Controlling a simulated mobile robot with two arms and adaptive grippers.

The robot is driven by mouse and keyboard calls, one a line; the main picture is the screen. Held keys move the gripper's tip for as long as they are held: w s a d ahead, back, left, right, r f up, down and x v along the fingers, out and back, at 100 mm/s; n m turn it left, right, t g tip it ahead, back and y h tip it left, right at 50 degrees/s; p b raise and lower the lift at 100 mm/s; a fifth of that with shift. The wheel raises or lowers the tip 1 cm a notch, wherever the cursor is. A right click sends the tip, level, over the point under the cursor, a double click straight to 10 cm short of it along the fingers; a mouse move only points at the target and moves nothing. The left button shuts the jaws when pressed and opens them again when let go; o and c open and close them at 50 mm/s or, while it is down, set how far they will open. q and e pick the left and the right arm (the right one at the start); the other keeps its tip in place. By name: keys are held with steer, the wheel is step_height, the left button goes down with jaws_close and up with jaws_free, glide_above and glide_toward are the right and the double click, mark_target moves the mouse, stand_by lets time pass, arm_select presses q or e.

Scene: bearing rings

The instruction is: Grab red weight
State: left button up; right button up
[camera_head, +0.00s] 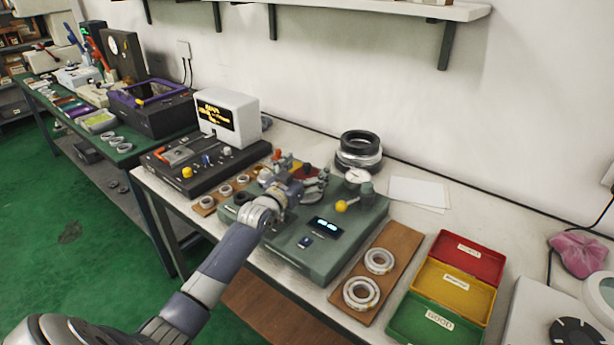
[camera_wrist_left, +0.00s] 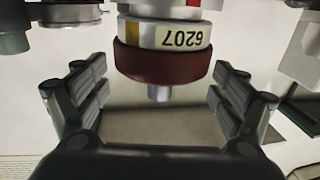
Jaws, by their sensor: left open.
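My left gripper (camera_head: 312,184) is over the green-grey test device (camera_head: 340,235) in the head view. In the left wrist view the left gripper (camera_wrist_left: 157,78) is open, with one finger on each side. A dark red round piece (camera_wrist_left: 160,64), which looks like the red weight, lies between and just beyond the fingers, apart from both. Against it sits a silver ring (camera_wrist_left: 165,35) marked 6207, and a short metal pin (camera_wrist_left: 160,92) sticks out from the red piece. My right gripper is not in view.
A wooden board with two bearing rings (camera_head: 362,293) lies right of the device. Red (camera_head: 468,257), yellow (camera_head: 455,289) and green (camera_head: 434,320) trays stand further right. A dial gauge (camera_head: 357,176) and yellow knob (camera_head: 341,206) rise close to the gripper. Stacked rings (camera_head: 359,150) stand behind.

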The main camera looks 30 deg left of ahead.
arm_select(q)
steer(key=c, duration=1.4)
steer(key=shift+r, duration=0.15)
steer(key=shift+c, duration=1.4)
